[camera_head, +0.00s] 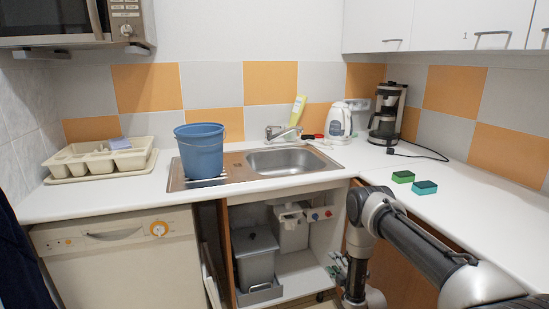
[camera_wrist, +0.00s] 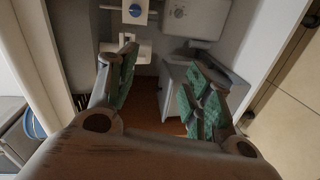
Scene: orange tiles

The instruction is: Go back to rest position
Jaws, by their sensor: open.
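My gripper (camera_wrist: 160,85) fills the lower middle of the wrist view. Its two green-padded fingers stand apart with nothing between them. In the head view my gripper (camera_head: 338,268) hangs low at the right side of the open cupboard (camera_head: 307,262) under the sink. My arm bends down to it from the lower right corner, passing in front of the counter edge.
The white counter (camera_head: 100,200) carries a blue bucket (camera_head: 199,152) beside the sink (camera_head: 288,161), a cutlery tray (camera_head: 100,159), a green sponge (camera_head: 403,176) and a teal sponge (camera_head: 425,187). A grey bin (camera_head: 257,256) stands in the cupboard. Wall cabinets (camera_head: 440,25) hang above.

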